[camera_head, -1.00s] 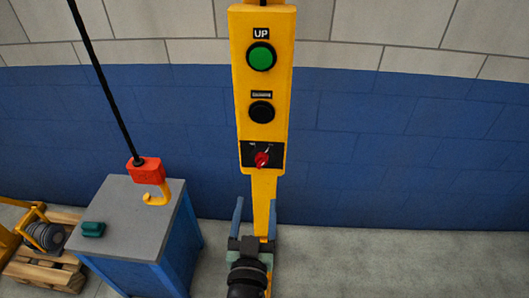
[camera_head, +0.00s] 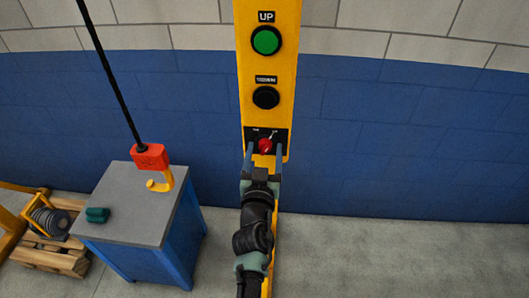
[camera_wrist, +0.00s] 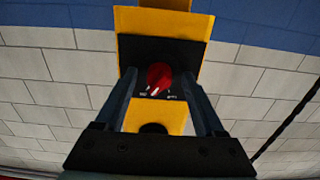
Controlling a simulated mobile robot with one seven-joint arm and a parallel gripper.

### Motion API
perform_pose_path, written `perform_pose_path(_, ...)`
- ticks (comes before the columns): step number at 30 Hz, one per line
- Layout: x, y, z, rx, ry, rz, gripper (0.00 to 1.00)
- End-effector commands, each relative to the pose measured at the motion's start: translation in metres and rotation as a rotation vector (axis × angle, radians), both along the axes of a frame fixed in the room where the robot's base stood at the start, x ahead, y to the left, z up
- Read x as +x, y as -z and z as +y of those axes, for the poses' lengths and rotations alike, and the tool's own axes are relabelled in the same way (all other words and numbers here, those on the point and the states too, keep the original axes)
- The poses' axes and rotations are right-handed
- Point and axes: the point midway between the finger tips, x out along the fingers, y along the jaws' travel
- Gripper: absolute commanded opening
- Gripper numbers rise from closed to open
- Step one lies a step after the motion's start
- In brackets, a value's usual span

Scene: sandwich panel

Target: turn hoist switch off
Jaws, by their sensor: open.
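The hoist switch is a red rotary knob (camera_head: 265,146) on a black plate low on the yellow control panel (camera_head: 251,65). In the wrist view the knob (camera_wrist: 159,77) shows between my two fingers, with small white marks by it. My gripper (camera_head: 264,152) is open, its fingers pointing up at the plate, one on each side of the knob. It also shows in the wrist view (camera_wrist: 158,84), with gaps between the knob and both fingers. I cannot tell how far the fingertips are from the plate.
A green UP button (camera_head: 266,40) and a black button (camera_head: 265,97) sit above the switch. At left, a red hoist block (camera_head: 151,157) with a yellow hook hangs over a grey-topped blue cabinet (camera_head: 133,212). A wooden pallet (camera_head: 52,254) stands farther left. The floor at right is clear.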

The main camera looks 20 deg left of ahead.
Motion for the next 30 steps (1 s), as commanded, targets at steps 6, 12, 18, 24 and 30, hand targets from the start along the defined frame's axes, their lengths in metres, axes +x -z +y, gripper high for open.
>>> perform_pose_path(6, 0.0003, 0.0002, 0.0000, 0.000, 0.000, 0.001, 0.71)
perform_pose_path(12, 0.0002, 0.0002, -0.0002, 0.000, 0.000, 0.001, 0.39)
perform_pose_path(18, 0.0001, 0.0002, -0.0002, 0.000, 0.000, 0.001, 0.03)
perform_pose_path(24, 0.0001, 0.0003, -0.0002, -0.002, 0.000, 0.000, 0.00)
perform_pose_path(30, 0.0001, 0.0005, -0.0007, -0.037, 0.001, -0.010, 0.00)
